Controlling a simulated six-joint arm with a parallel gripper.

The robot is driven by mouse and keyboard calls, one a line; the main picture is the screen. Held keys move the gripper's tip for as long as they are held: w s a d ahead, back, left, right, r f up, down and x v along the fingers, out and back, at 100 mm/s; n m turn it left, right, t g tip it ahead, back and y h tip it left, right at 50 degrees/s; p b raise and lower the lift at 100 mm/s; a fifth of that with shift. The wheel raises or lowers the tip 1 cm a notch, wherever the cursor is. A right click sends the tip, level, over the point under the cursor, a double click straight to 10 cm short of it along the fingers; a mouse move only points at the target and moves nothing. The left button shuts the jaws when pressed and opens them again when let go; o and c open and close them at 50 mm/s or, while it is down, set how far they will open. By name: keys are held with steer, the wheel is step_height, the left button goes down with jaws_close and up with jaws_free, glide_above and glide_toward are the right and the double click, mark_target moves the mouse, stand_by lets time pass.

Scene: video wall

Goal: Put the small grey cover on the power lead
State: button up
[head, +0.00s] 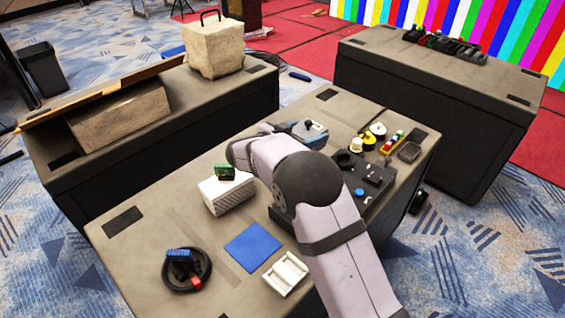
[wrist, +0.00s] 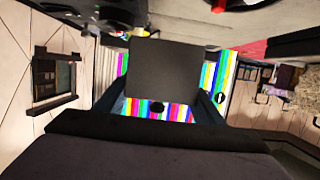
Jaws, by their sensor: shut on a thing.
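My gripper (wrist: 168,104) shows in the wrist view with a finger at each side. It is shut on a dark grey, flat-faced piece (wrist: 165,65), which looks like the small grey cover. A small black round spot shows at the piece's lower edge. In the head view my arm hides much of the area around the gripper, and the held piece cannot be made out for certain. A black coiled lead (head: 202,269) with a blue and a red connector lies at the near left of the front table, apart from my arm; it looks like the power lead.
On the front table (head: 150,240) are a white box (head: 227,194) with a green part on top, a blue mat (head: 252,247), a white tray (head: 285,275) and a dark device (head: 370,181). Yellow and white pieces stand at the far right. The table is clear around the lead.

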steer(key=w+a+r+n+t+y, duration=0.3)
steer(key=w+a+n+y, duration=0.15)
steer(key=a, duration=0.25)
steer(key=shift+y, duration=0.25)
steer(key=shift+w+a+f+b, duration=0.15)
steer(key=shift+f+b, duration=0.2)
steer(key=shift+f, duration=2.25)
steer(key=shift+w+d+f+b, duration=0.1)
steer(key=shift+f+b, duration=0.2)
steer(key=shift+f, duration=2.25)
steer(key=shift+f, duration=0.1)
steer(key=o, duration=1.1)
